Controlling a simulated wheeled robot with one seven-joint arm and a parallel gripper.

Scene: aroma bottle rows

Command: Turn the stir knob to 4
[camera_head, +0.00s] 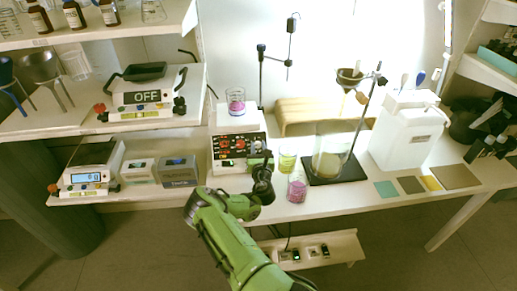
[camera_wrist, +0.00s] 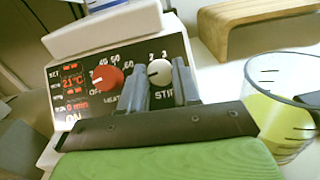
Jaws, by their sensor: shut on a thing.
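The hotplate stirrer (camera_head: 238,123) stands at the left of the bench, with a black control panel facing me. In the wrist view its panel (camera_wrist: 86,68) shows a red heat knob and red display digits reading 21°C and 0 min. The pale grey stir knob (camera_wrist: 159,71) is right of the red knob (camera_wrist: 107,79), above a "STIR" label. My gripper (camera_wrist: 160,86) is shut on the stir knob, one finger on each side. The marks 2 and 3 show above the knob; other marks are hidden, and I cannot tell its exact setting. My gripper (camera_head: 260,160) covers part of the panel in the head view.
A beaker with pink contents (camera_head: 236,101) stands on the hotplate. A beaker with yellow liquid (camera_wrist: 283,112) is close right of my gripper. Another pink beaker (camera_head: 297,187) stands near the front edge. A wooden stand (camera_wrist: 255,30) is behind.

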